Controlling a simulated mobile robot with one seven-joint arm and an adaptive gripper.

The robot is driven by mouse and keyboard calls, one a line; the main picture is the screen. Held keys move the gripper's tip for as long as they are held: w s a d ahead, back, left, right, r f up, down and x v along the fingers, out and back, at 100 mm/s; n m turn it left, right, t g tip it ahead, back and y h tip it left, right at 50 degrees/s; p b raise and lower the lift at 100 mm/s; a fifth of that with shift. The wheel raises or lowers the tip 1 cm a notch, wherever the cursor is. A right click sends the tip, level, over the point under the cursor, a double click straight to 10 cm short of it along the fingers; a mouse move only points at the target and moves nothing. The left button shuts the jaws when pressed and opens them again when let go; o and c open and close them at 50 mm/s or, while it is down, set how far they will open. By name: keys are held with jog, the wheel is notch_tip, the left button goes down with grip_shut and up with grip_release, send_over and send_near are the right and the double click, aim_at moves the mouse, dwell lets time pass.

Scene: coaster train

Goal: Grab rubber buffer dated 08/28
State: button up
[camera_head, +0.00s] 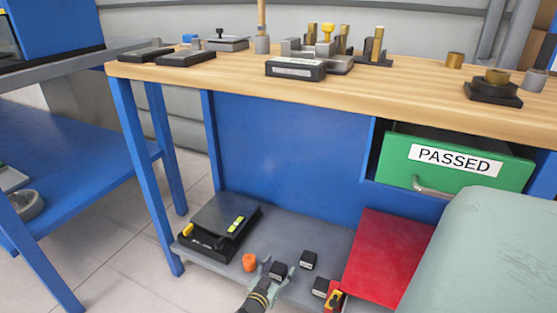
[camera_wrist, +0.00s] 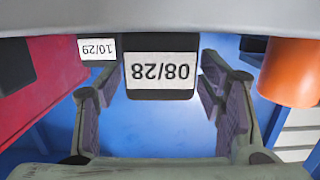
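The rubber buffer dated 08/28 is a small black block with a white label. In the wrist view the buffer (camera_wrist: 160,76) is upside down in the picture, ahead of and between my fingers. My gripper (camera_wrist: 153,92) is open, with a visible gap on each side of the block. In the head view my gripper (camera_head: 268,279) is low at the grey shelf, by the nearest black block (camera_head: 279,268). Another black block labelled 10/29 (camera_wrist: 97,48) lies beyond my left finger in the wrist view.
An orange cylinder (camera_head: 249,262) stands close to the left of my gripper. Two more black blocks (camera_head: 308,260) (camera_head: 320,287) and a red panel (camera_head: 388,255) are to the right. A black scale-like device (camera_head: 222,225) sits on the shelf (camera_head: 322,240). A green drawer marked PASSED (camera_head: 400,165) is above.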

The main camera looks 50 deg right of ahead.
jog(key=c, duration=1.2)
